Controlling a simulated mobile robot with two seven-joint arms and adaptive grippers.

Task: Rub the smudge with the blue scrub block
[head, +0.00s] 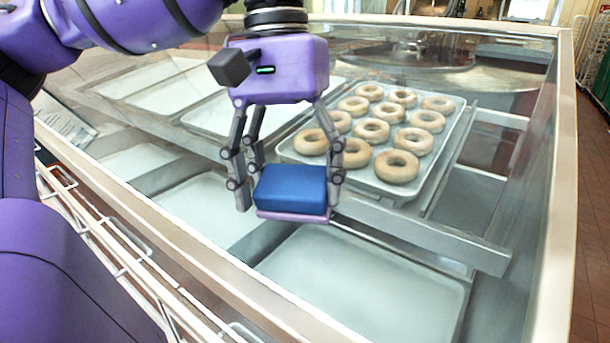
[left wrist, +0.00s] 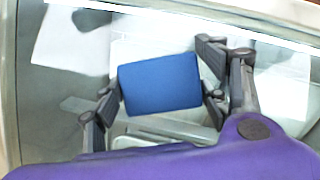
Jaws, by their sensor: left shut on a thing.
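The blue scrub block (head: 291,187) has a blue body over a thin mauve layer on its underside. My left gripper (head: 288,190) is shut on it, with fingers on its two sides, and holds it over the glass-sided case. In the left wrist view the blue block (left wrist: 160,84) sits between the two fingers. I cannot make out a smudge for certain in either view. A dark grey patch (left wrist: 92,18) shows at the upper left of the left wrist view; I cannot tell what it is. My right gripper is not in view.
A tray of several ring doughnuts (head: 371,130) lies right of and behind the block. An empty pale tray (head: 365,285) lies below it. The case's light frame (head: 562,180) runs along the right. A white wire rack (head: 85,235) stands at the lower left.

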